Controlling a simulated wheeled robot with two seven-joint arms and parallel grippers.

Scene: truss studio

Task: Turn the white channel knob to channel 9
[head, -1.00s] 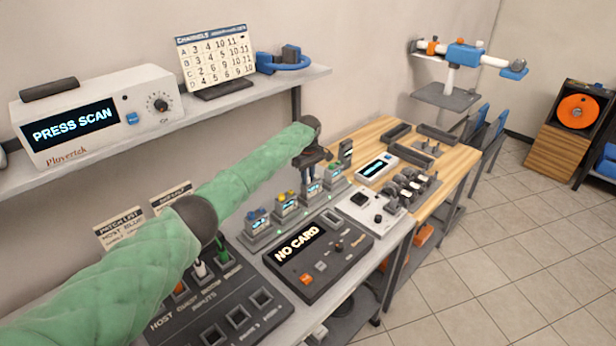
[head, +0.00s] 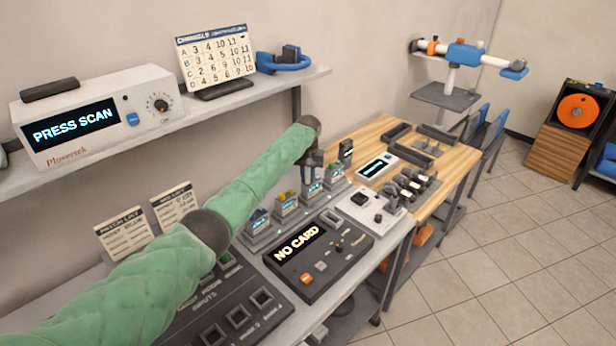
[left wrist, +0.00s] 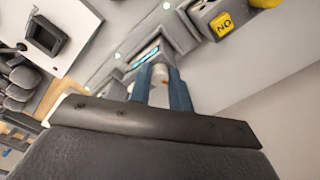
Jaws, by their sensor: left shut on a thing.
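My left gripper (head: 312,172) reaches down over the third pack from the left in the row of small packs on the console shelf. In the left wrist view its two blue fingers (left wrist: 162,88) are shut on a small white knob (left wrist: 160,74), one finger on each side. The knob's pack has a lit cyan display (left wrist: 145,55), too small and slanted to read as a channel. In the head view that pack's display (head: 313,188) also shows below the gripper, while the knob is hidden. My right gripper is not in view.
A yellow-topped pack (head: 287,203) and a blue-topped pack (head: 258,220) stand left of the held one. A dark console reading "NO CARD" (head: 318,262) lies in front. A channel chart (head: 217,62) and a "PRESS SCAN" unit (head: 100,110) stand on the upper shelf.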

